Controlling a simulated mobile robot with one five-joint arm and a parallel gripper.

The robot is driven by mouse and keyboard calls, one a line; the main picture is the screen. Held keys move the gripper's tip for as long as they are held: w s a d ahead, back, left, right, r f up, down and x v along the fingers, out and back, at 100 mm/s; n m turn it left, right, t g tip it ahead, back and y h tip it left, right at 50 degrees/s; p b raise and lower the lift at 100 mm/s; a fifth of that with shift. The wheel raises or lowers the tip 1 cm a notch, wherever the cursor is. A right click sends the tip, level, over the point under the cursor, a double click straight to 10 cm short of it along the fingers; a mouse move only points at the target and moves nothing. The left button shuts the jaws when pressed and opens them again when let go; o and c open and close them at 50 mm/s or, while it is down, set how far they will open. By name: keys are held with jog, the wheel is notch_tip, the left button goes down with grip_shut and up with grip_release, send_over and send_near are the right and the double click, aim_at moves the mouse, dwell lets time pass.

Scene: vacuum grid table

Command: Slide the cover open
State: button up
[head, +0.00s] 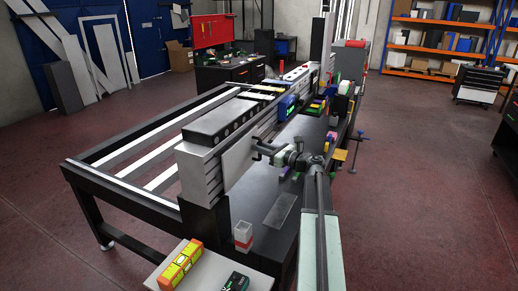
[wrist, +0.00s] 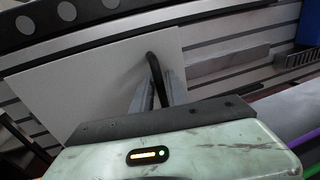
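The cover is a flat pale panel (head: 238,160) on the near side face of the slotted metal rail. It fills the left of the wrist view (wrist: 85,80). A thin black handle (wrist: 152,62) stands out near its right edge. My gripper (head: 262,151) is in front of the panel. In the wrist view its two grey fingers (wrist: 158,86) lie on either side of the handle, and their tips look spread with a narrow gap. Whether either finger touches the handle cannot be seen. The handle's lower part is hidden behind my gripper body.
A red-and-white block (head: 243,236) stands at the table's near corner. Colourful parts (head: 318,106) crowd the far side. A dark flat surface (head: 245,205) lies below the panel.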

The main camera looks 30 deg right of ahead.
grip_shut()
jog(key=shift+s+a+f, duration=0.1)
jog(key=shift+a+f, duration=0.05)
dwell(1.1)
jog(key=w+d, duration=0.2)
jog(key=d, duration=0.3)
jog(key=w+d, duration=0.3)
jog(key=d, duration=0.1)
jog(key=w+d, duration=0.3)
jog(key=d, duration=0.2)
jog(key=shift+w+d, duration=0.25)
jog(key=shift+d, duration=0.05)
jog(key=shift+o, duration=0.6)
grip_release()
jog(key=shift+r, duration=0.2)
jog(key=shift+s, duration=0.15)
